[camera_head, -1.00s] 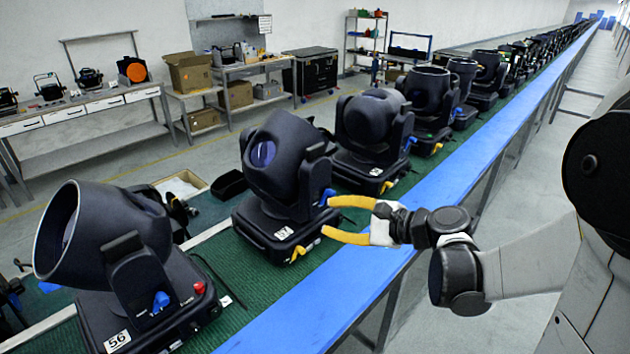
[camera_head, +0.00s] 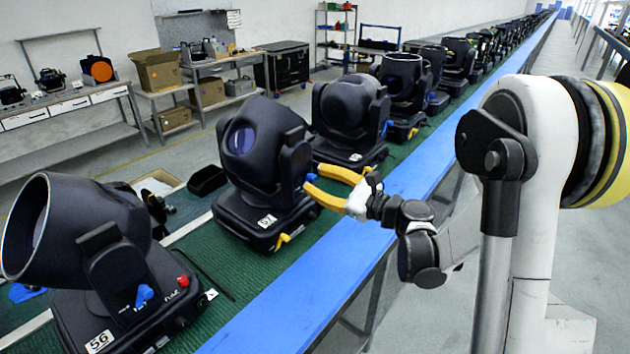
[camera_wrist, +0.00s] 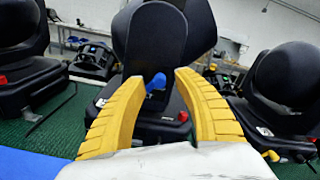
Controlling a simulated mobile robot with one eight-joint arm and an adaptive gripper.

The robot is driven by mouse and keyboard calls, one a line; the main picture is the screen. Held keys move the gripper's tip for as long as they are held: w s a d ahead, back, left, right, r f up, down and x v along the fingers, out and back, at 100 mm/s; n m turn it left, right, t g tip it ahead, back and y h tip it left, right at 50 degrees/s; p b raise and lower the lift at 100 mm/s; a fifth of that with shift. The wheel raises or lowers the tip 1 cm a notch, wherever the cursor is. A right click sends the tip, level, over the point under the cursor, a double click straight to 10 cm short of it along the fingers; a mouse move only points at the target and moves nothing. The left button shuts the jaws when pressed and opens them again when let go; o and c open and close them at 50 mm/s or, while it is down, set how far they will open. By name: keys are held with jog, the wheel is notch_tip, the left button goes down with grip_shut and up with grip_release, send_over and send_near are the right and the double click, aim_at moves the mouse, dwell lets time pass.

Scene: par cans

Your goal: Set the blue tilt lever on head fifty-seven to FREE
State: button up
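Head fifty-seven (camera_head: 258,140) is a black moving-head light on the green-topped bench, with a white number tag (camera_head: 266,221) on its base. Its blue tilt lever (camera_head: 311,178) is on the side of the yoke facing my arm. In the wrist view the blue lever (camera_wrist: 156,84) stands slightly tilted in front of the dark yoke arm, between my fingertips in the picture. My gripper (camera_head: 314,179) has yellow fingers spread apart around the lever's position; contact cannot be told. The open gripper also shows in the wrist view (camera_wrist: 157,79). Any FREE marking is not readable.
Head 56 (camera_head: 100,270) stands nearer, at left, with its own blue lever. Another head (camera_head: 345,105) stands beyond fifty-seven in a long row. A yellow lever (camera_head: 282,241) and a red knob (camera_wrist: 182,116) are low on fifty-seven. A clear blue strip (camera_head: 300,300) edges the bench.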

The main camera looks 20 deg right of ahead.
aim_at(299, 181)
jog(key=shift+w+a, duration=0.3)
jog(key=shift+w, duration=0.05)
grip_shut()
jog(key=n, duration=0.2)
jog(key=a+n+b, duration=0.1)
jog(key=n, duration=0.1)
jog(key=s+n+b, duration=0.1)
jog(key=n, duration=0.1)
jog(key=shift+a+r, duration=0.15)
jog(key=shift+a, duration=0.05)
jog(key=n, duration=0.2)
jog(key=n+b, duration=0.1)
jog(key=n, duration=0.1)
jog(key=s+a+n, duration=0.1)
jog(key=shift+n+b, duration=0.3)
jog(key=shift+n, duration=0.1)
dwell(0.5)
